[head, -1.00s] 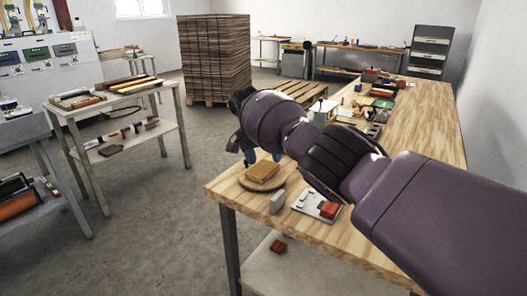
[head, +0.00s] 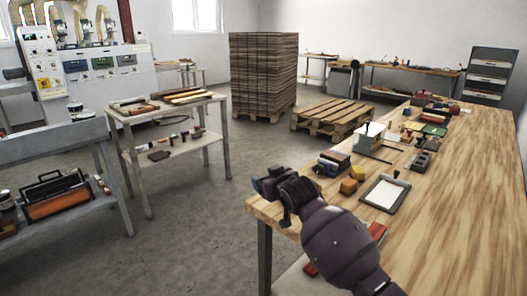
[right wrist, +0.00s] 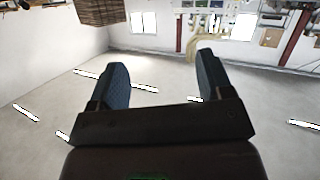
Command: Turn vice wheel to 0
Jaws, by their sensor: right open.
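A blue-and-brown block-like thing (head: 333,164) on the workbench (head: 475,180), near its left edge, may be the vice. I cannot make out a wheel or any marking on it. My right gripper (head: 262,184) is in the head view, just past the bench's near left corner and left of that thing. In the right wrist view its two blue-grey fingers (right wrist: 163,75) are apart, with nothing between them. The right forearm covers part of the bench corner. My left gripper is out of view.
A grey shelf table (head: 190,107) stands across open floor (head: 190,235).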

